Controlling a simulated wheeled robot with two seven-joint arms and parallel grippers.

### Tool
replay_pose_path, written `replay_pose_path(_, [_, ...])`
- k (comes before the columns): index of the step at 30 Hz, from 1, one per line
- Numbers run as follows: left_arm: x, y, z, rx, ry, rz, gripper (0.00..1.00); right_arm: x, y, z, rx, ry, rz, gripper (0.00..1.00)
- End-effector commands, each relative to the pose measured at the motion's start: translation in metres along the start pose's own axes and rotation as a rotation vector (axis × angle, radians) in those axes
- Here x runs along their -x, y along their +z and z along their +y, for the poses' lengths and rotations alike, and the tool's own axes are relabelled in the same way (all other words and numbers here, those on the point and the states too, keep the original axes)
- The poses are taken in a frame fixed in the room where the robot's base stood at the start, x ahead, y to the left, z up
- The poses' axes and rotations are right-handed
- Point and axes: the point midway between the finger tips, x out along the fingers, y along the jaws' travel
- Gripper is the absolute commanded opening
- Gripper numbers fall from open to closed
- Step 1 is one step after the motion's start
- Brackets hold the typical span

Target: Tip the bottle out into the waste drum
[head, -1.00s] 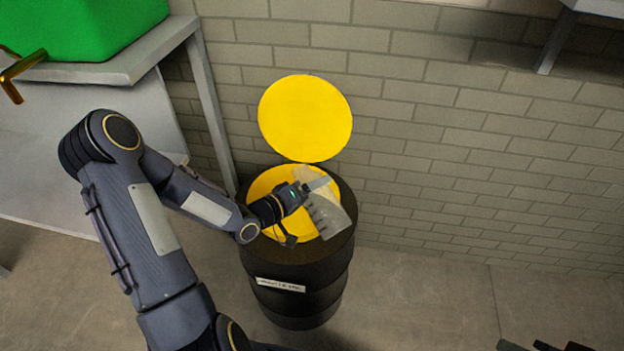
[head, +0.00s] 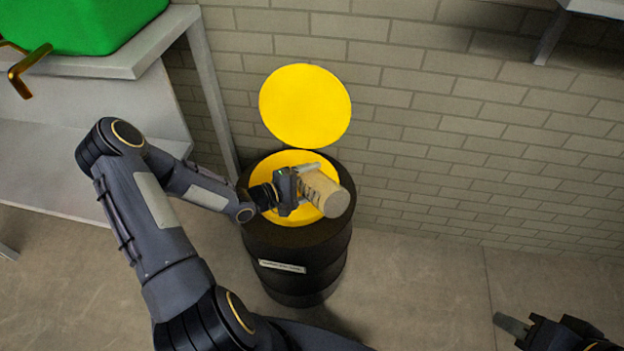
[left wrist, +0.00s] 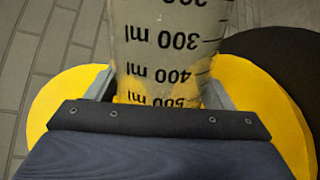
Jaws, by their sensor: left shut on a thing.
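My left gripper (head: 305,183) is shut on the bottle (head: 327,196), a cylinder with dark graduation marks, and holds it tilted over the waste drum (head: 300,282). One round, tan end of the bottle faces right and towards the head camera. In the left wrist view the bottle (left wrist: 170,45) shows upside-down marks, with 500 ml nearest the gripper. The drum is black with a yellow top (head: 262,172) and a raised round yellow lid (head: 305,105). The bottle's mouth and any liquid are not clear. My right gripper (head: 512,324) is at the lower right, away from the drum, partly cut off.
A brick wall (head: 450,130) stands behind the drum. A grey bench (head: 135,55) with a green container (head: 75,25) and its brass tap (head: 28,66) is at the upper left. The floor (head: 430,290) right of the drum is clear.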

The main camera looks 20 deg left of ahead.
Motion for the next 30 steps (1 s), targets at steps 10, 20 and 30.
replay_pose_path(10, [0.004, -0.010, 0.018, 0.271, 0.003, -0.055, 0.42, 0.022, -0.011, -0.010, 0.000, 0.000, 0.000, 0.33])
replay_pose_path(20, [0.005, -0.016, 0.024, 0.427, 0.004, -0.088, 0.42, 0.027, -0.013, -0.012, 0.000, 0.000, 0.000, 0.33])
replay_pose_path(30, [0.005, -0.017, 0.024, 0.435, 0.004, -0.088, 0.42, 0.026, -0.013, -0.012, 0.000, 0.000, 0.000, 0.33])
